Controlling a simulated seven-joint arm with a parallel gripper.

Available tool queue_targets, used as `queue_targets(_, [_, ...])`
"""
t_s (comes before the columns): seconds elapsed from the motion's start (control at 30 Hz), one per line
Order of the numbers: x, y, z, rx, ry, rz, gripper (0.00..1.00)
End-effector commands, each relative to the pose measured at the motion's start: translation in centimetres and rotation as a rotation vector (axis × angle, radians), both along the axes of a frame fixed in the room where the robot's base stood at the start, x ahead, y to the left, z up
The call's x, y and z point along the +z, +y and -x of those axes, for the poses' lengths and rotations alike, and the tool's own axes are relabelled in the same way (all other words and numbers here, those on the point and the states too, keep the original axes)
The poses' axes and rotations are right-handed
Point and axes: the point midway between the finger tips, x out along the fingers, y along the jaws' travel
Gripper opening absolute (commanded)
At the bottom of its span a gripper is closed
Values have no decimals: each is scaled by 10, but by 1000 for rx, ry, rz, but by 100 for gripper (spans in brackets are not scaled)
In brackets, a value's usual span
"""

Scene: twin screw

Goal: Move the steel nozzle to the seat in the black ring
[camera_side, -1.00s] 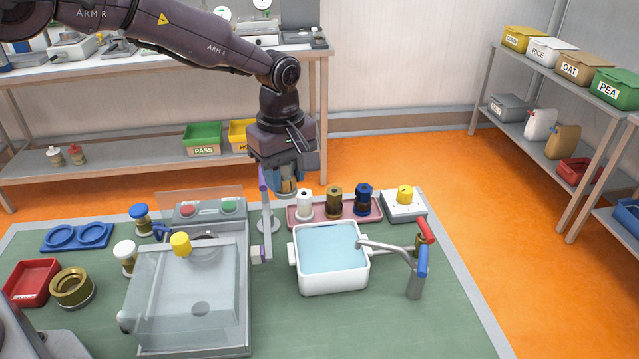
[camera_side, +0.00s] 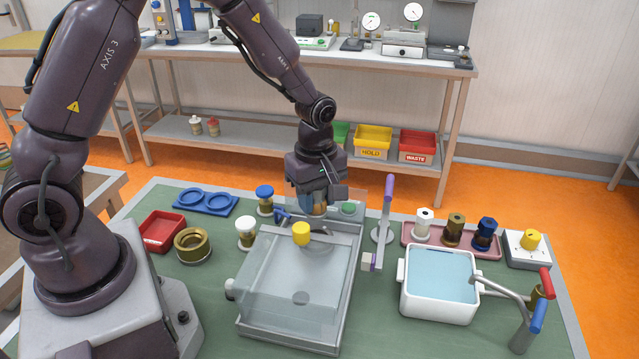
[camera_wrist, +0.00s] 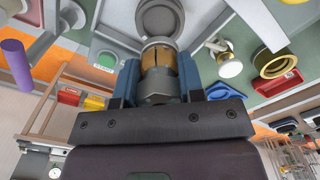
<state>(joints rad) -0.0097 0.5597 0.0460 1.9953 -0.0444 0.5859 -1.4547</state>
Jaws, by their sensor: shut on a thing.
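My gripper (camera_side: 320,203) is over the back of the grey machine (camera_side: 345,285), left of the purple-topped lever. In the wrist view its blue-grey fingers (camera_wrist: 160,82) are shut on the steel nozzle (camera_wrist: 156,88), a grey piece with a brass-coloured band. In the side view the gripper and clear cover partly hide the nozzle. A round grey fitting (camera_wrist: 158,17) shows just beyond the nozzle in the wrist view. I cannot tell whether it is the seat, and I cannot make out the black ring for sure.
A clear cover (camera_side: 285,280) with a yellow knob (camera_side: 301,233) lies over the machine. The purple-topped lever (camera_side: 387,205) stands right of it. White-topped (camera_side: 246,232) and blue-topped (camera_side: 265,197) pieces stand left. A pink tray (camera_side: 410,240) and water basin (camera_side: 438,302) are right.

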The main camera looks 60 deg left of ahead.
Motion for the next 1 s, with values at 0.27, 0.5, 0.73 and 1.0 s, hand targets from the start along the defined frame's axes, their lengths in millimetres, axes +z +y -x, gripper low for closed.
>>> queue_targets(0.27, [-22,0,0,0,2,0,7])
queue_targets(0.5, [-39,0,0,-1,1,0,7])
queue_targets(0.73, [-45,0,0,-1,-1,0,7])
queue_targets(1.0, [-45,0,0,-1,0,0,7])
